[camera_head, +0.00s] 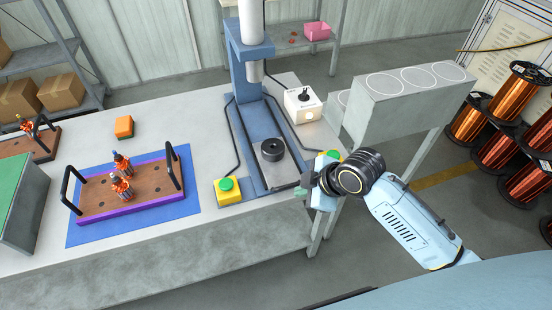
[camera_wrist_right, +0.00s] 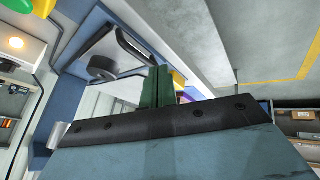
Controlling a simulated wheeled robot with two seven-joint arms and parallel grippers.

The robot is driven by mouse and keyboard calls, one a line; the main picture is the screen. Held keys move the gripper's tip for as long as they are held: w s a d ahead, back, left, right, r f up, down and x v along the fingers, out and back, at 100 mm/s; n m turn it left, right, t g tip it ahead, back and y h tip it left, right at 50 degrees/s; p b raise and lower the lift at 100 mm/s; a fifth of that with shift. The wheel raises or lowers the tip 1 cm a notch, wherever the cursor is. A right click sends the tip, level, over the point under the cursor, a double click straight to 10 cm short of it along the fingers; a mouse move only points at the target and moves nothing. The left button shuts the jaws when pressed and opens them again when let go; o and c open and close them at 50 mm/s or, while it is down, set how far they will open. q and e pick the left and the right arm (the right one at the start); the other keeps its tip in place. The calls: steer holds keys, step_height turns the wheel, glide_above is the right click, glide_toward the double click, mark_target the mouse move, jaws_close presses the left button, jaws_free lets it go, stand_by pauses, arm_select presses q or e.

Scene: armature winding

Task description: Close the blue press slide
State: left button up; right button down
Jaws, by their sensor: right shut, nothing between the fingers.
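The blue press (camera_head: 239,68) stands on the table with a white cylinder above it. Its slide (camera_head: 283,174) is a grey plate at the front of the press base, carrying a round black fixture (camera_head: 272,149). In the wrist view the slide (camera_wrist_right: 113,54) has a black bar handle (camera_wrist_right: 135,45) at its near end. My right gripper (camera_head: 300,193) is at the front right corner of the press, close to the slide's front end. Its green fingers (camera_wrist_right: 157,86) are shut and empty, just short of the handle in the wrist view; whether they touch is unclear. My left gripper is out of view.
A yellow box with a green button (camera_head: 228,190) stands left of the slide; another green button (camera_head: 332,155) is partly behind my right arm. A white switch box (camera_head: 302,104) is right of the press. A brown tray (camera_head: 95,203) lies on a blue mat at left.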

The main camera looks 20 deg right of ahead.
steer(key=w+r+n, duration=0.1)
steer(key=w, duration=0.1)
steer(key=w+d+n, duration=0.1)
steer(key=w+r+n, duration=0.1)
steer(key=w, duration=0.1)
steer(key=shift+w+d+r+y, duration=0.3)
steer(key=shift+r+y, duration=0.05)
steer(key=shift+y, duration=0.05)
steer(key=shift+w, duration=0.25)
steer(key=b, duration=0.1)
glide_toward(269, 164)
steer(key=f, duration=0.1)
steer(key=s+a+f, duration=0.2)
steer(key=f, duration=0.1)
steer(key=w, duration=0.3)
steer(key=shift+a+f+b, duration=0.15)
steer(key=shift+f+b, duration=0.25)
steer(key=shift+w, duration=0.65)
steer(key=shift+w, duration=0.1)
